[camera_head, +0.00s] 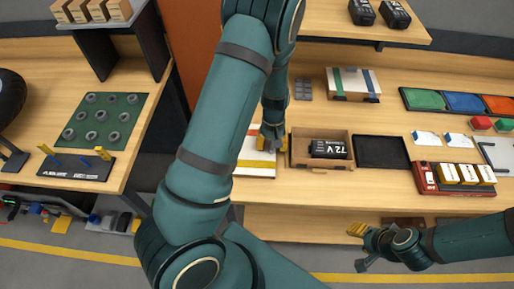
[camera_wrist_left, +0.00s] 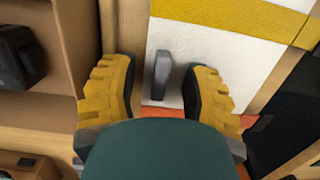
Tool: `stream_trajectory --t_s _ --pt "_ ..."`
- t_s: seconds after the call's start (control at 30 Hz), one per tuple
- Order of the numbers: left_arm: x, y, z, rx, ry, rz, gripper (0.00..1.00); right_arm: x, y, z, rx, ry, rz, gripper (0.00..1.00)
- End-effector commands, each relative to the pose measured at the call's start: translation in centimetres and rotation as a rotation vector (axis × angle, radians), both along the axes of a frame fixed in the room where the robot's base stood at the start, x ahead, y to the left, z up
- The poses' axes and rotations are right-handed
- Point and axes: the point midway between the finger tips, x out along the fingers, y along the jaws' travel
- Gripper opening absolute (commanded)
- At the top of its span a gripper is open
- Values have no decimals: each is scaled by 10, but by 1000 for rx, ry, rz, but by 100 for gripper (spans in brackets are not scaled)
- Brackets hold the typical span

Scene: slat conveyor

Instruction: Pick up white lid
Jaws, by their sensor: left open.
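The white lid (camera_head: 252,172) lies on the bench left of the cardboard box in the head view, partly hidden by my left arm. It has a yellow stripe and a reddish edge. In the left wrist view the white lid (camera_wrist_left: 222,42) shows a grey upright handle (camera_wrist_left: 162,75). My left gripper (camera_head: 270,140) is over the lid. In the wrist view its yellow fingers (camera_wrist_left: 160,80) are apart, one on each side of the handle, with gaps between. My right gripper (camera_head: 360,247) hangs in front of the bench at lower right, its fingers apart and empty.
The open cardboard box (camera_head: 300,163) with a black 72 V battery (camera_head: 327,149) stands close to the right of the lid. A black tray (camera_head: 381,152) and a red holder (camera_head: 427,178) with boxes are further right. A gap separates the left bench (camera_head: 145,125).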

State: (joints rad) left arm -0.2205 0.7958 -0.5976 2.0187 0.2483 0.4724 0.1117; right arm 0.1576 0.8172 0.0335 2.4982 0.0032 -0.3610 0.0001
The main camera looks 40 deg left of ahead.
Motion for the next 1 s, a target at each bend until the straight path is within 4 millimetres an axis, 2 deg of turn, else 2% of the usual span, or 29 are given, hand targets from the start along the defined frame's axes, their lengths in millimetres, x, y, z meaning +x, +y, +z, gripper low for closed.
stream_trajectory --t_s 0.23,0.37,0.83,1.0 --pt "0 0 0 0 -1 0 46 0 0 0 0 0 0 47" --pt "0 0 0 0 0 0 1 0 0 0 0 0 0 47" --pt "0 0 1 0 0 0 0 0 0 0 0 0 0 47" --pt "1 0 19 0 -4 0 0 0 0 2 0 0 0 47"
